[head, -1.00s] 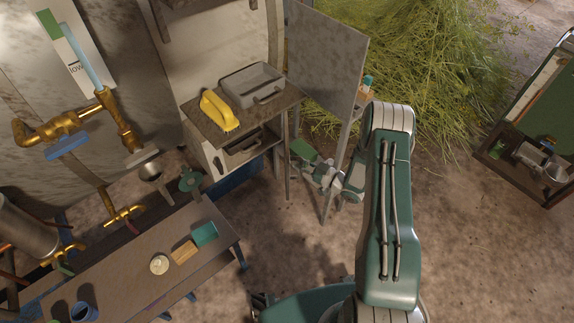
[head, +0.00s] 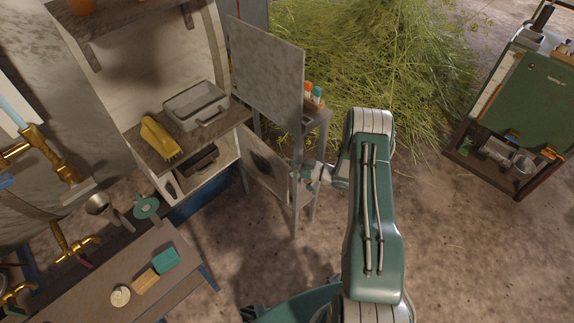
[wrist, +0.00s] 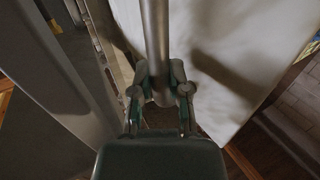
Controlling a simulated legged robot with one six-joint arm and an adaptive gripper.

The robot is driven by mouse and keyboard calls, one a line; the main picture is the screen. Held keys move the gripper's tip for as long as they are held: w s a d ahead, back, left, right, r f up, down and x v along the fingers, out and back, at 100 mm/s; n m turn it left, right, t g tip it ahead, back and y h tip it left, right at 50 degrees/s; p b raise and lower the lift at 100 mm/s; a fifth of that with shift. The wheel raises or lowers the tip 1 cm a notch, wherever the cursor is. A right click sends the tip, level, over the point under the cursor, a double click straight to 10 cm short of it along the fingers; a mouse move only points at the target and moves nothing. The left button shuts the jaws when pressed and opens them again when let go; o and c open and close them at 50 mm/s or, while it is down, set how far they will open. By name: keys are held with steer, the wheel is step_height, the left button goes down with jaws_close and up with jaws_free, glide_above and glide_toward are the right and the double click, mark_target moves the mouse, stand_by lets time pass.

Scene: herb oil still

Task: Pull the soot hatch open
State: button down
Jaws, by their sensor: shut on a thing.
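The soot hatch (head: 265,165) is a pale panel with a dark smudge, standing swung out from the right side of the cabinet (head: 215,180) in the head view. My gripper (head: 308,172) is at its outer edge, partly hidden behind a grey post. In the wrist view, my gripper (wrist: 160,92) is shut around a round metal bar, the hatch handle (wrist: 155,35), with one finger on each side. A broad pale panel fills the right of that view. The handle is not clear in the head view.
A grey upright board (head: 265,72) and a narrow stand with small bottles (head: 315,95) are close to my gripper. A yellow brush (head: 160,138) and grey bin (head: 195,103) sit on the cabinet.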

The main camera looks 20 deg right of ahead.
steer(key=shift+w, duration=0.1)
steer(key=c, duration=0.6)
jaws_free()
steer(key=shift+a, duration=0.1)
steer(key=v, duration=1.2)
